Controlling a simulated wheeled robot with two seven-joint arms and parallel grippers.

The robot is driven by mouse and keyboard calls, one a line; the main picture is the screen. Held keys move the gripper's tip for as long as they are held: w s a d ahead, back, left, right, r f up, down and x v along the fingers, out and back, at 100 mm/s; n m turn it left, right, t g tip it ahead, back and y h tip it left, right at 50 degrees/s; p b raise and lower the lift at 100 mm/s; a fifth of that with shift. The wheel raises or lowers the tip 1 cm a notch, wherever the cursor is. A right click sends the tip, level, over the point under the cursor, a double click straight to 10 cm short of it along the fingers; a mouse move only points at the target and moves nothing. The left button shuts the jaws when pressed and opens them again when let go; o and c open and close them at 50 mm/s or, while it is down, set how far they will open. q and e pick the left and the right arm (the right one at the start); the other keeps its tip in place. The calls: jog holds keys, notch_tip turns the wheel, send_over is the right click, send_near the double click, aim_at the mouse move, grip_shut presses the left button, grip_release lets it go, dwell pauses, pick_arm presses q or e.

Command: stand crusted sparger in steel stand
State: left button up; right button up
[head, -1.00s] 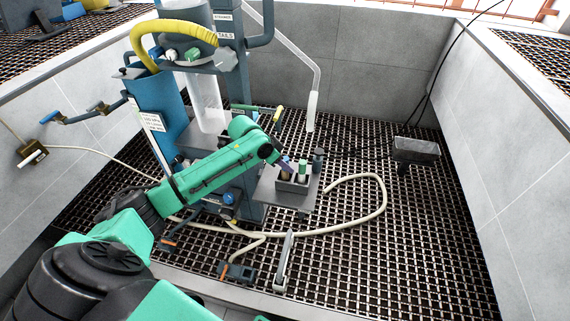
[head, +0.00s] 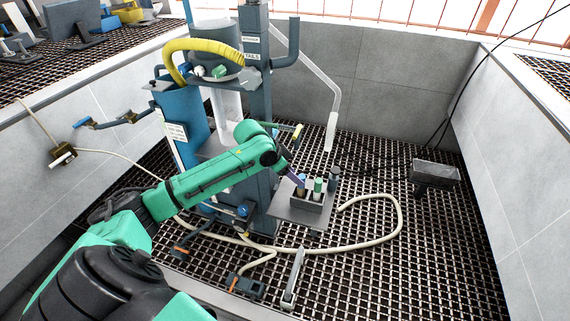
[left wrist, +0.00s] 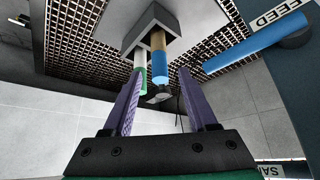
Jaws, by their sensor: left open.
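A grey stand (head: 309,203) sits on a small grey shelf and holds two upright tubes. One is tan with a blue upper part (left wrist: 159,66) and a grey tip; its blue top also shows in the head view (head: 301,178). The other is white with a green band (left wrist: 140,83), its green top beside the blue one. I cannot tell which is the crusted sparger. My left gripper (left wrist: 159,75) is open, with purple fingers. In the left wrist view the blue-topped tube appears in the gap between them, with no visible grip. My right gripper is not in view.
The shelf (head: 290,213) juts from the blue column frame (head: 258,120). A dark bottle (head: 334,174) stands right of the stand. A pale hose (head: 398,222) loops over the floor grate. A grey box (head: 435,172) stands farther right. A clear pipe (head: 318,85) slants behind.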

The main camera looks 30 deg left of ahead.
pick_arm(q)
jog(key=v, duration=0.6)
jog(key=shift+s+r+p, duration=0.15)
jog(key=shift+r+p, duration=0.1)
jog(key=shift+p, duration=0.1)
